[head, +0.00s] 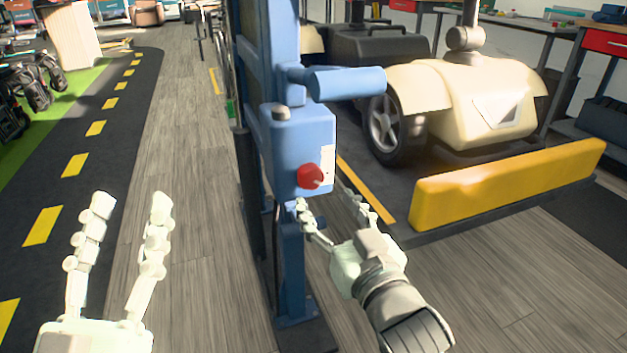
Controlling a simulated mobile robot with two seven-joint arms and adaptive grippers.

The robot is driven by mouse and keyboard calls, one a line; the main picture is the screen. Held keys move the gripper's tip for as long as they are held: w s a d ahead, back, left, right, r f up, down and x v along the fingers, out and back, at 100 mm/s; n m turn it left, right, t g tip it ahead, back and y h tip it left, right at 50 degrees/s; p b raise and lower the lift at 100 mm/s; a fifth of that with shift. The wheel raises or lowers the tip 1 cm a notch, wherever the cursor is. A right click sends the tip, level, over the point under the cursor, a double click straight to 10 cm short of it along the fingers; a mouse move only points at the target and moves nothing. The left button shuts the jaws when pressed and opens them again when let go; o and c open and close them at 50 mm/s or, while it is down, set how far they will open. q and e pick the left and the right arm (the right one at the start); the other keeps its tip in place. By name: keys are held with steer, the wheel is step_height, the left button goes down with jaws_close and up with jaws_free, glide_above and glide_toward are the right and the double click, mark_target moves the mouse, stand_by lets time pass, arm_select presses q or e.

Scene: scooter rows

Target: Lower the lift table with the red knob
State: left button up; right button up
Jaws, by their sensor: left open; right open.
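The red knob (310,176) sits on the front of a blue control box (292,140) on a blue upright post. The lift table (385,190) is the dark platform right of the post, with a cream scooter on it; its height above the floor is hard to tell. My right gripper (322,200) is open, its fingers just below the knob and spread to either side; whether a finger touches the box I cannot tell. My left gripper (131,204) is open and empty over the floor at the lower left, well away from the post.
The cream scooter (470,95) stands behind a yellow bumper (505,187) on the right. A blue cylinder (347,82) juts right from the post above the box. Workbenches line the back right. Wooden floor (185,200) left of the post is clear.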

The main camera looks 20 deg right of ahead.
mark_target(313, 182)
steer(key=w, duration=0.7)
steer(key=shift+w+a, duration=0.1)
steer(key=shift+a, duration=0.05)
arm_select(q)
steer(key=shift+s+a+r, duration=0.15)
steer(key=shift+s+r, duration=0.1)
steer(key=shift+r, duration=0.1)
